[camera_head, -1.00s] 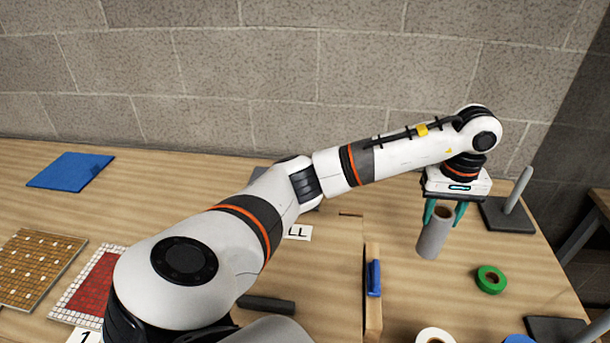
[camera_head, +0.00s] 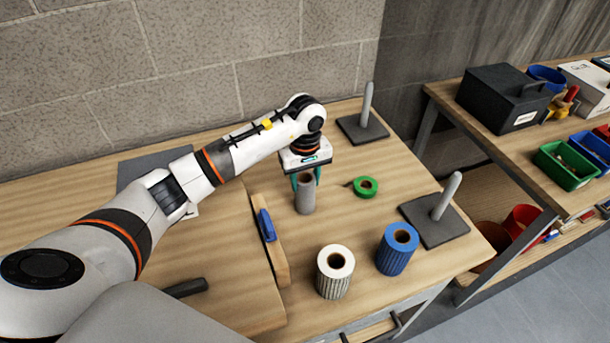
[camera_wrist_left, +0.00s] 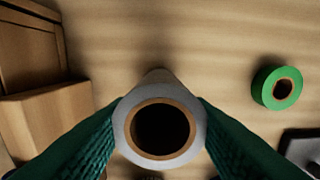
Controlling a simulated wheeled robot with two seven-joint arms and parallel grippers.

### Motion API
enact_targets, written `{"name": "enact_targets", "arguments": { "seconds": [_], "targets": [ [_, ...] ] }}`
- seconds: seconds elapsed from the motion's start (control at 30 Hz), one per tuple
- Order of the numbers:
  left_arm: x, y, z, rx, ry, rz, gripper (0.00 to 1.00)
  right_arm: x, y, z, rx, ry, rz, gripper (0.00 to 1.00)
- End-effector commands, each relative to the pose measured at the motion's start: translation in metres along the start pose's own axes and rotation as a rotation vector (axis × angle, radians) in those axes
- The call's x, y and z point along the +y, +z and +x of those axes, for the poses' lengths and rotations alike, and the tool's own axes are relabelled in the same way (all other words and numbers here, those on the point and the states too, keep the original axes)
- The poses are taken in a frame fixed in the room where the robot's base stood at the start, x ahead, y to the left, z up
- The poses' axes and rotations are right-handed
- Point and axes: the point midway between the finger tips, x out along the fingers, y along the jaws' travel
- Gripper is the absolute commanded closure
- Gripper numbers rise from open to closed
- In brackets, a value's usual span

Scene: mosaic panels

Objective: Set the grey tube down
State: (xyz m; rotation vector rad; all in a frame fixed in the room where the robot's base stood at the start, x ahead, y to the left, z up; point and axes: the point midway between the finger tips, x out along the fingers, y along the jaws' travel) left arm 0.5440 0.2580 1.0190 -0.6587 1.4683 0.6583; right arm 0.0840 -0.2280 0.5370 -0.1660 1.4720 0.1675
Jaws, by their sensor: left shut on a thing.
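The grey tube (camera_head: 306,196) is upright between the fingers of my left gripper (camera_head: 306,178) in the head view. My left gripper is shut on its upper end. In the left wrist view the tube's round open top, with a brown inner rim (camera_wrist_left: 162,103), sits between the two green fingers (camera_wrist_left: 160,125). I cannot tell whether the tube's lower end touches the wooden table (camera_head: 345,220). My right gripper is not in view.
A green tape roll (camera_head: 365,187) lies right of the tube. A white roll (camera_head: 334,273) and a blue roll (camera_head: 397,250) stand nearer. Grey bases with posts (camera_head: 364,125) (camera_head: 440,210) stand at right. A wooden ledge with a blue piece (camera_head: 266,226) is left of the tube.

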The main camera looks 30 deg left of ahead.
Motion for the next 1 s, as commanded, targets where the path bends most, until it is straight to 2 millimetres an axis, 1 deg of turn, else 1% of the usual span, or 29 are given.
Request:
{"name": "enact_targets", "arguments": {
  "seconds": [0.23, 0.27, 0.3, 0.37, 0.4, 0.63, 0.73, 0.77, 0.87, 1.0],
  "targets": [
    [0.0, 0.0, 0.004, -0.001, 0.0, 0.0, 0.9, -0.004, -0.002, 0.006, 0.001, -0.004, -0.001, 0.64],
    [0.0, 0.0, 0.003, -0.001, 0.0, 0.0, 0.52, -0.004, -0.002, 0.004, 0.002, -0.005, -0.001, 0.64],
    [0.0, 0.0, 0.003, -0.001, 0.0, 0.0, 0.46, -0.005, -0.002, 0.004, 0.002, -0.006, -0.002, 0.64],
    [0.0, 0.0, 0.003, 0.0, 0.0, 0.0, 0.36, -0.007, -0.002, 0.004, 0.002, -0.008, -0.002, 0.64],
    [0.0, 0.0, 0.003, 0.0, 0.0, 0.0, 0.34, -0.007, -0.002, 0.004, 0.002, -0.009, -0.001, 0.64],
    [0.0, 0.0, 0.002, 0.0, 0.0, 0.0, 0.34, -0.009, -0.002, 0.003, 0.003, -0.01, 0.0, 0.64],
    [0.0, 0.0, -0.002, 0.001, 0.0, 0.0, 0.34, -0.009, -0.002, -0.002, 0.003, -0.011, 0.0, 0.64],
    [0.0, 0.0, -0.003, -0.001, -0.002, 0.0, 0.34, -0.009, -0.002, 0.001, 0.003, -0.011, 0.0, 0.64],
    [-0.001, 0.002, -0.015, -0.005, -0.004, 0.001, 0.34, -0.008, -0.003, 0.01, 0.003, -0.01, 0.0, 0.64],
    [-0.001, 0.002, -0.044, -0.007, -0.005, 0.001, 0.34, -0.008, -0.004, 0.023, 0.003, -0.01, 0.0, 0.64]
  ]
}}
